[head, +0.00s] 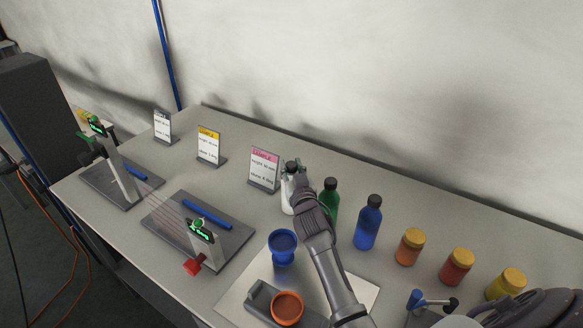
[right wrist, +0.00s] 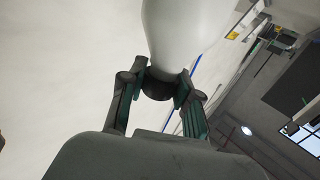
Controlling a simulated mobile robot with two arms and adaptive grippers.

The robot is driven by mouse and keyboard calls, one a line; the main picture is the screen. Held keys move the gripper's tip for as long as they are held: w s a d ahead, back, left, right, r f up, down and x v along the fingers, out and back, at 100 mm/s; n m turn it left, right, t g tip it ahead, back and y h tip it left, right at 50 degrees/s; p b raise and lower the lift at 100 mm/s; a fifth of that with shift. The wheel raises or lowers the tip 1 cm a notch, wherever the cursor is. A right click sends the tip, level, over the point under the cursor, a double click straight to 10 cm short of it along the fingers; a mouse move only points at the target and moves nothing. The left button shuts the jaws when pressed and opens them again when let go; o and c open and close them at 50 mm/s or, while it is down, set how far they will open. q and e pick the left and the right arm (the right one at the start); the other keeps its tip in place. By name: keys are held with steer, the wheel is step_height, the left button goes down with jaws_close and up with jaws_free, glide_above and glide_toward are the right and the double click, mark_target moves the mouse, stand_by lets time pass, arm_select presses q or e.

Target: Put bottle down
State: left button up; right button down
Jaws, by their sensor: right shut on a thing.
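A white bottle (head: 287,199) with a black cap is upright in the head view, in front of the pink sample card. My right gripper (head: 295,178) is shut on its cap end and partly hides it. In the right wrist view, the black cap sits between the fingertips (right wrist: 160,90), with the white bottle body (right wrist: 178,32) beyond. I cannot tell whether the bottle's base touches the table (head: 240,166). A green bottle (head: 331,203) and a blue bottle (head: 368,225) stand to its right. My left gripper is not in view.
A pink card (head: 263,168) stands just behind the bottle; yellow (head: 208,146) and dark (head: 162,126) cards stand farther left. Several yellow-lidded jars (head: 457,267) stand right. A blue cup (head: 282,247) and orange cup (head: 287,308) are in front. Labeller stands (head: 175,236) occupy the left.

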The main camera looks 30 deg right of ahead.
steer(key=shift+f, duration=0.2)
steer(key=c, duration=0.8)
jaws_free()
steer(key=shift+r, duration=0.1)
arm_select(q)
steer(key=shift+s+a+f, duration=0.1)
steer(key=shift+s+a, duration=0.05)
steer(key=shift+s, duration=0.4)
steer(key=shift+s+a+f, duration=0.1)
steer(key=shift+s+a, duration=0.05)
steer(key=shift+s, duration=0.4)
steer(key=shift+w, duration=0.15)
arm_select(e)
steer(key=shift+r, duration=0.15)
steer(key=shift+s+a, duration=0.1)
steer(key=shift+s, duration=0.2)
arm_select(q)
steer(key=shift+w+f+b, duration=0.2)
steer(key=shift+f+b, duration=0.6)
steer(key=shift+b, duration=0.1)
arm_select(e)
steer(key=v, duration=1.1)
steer(key=shift+s, duration=0.2)
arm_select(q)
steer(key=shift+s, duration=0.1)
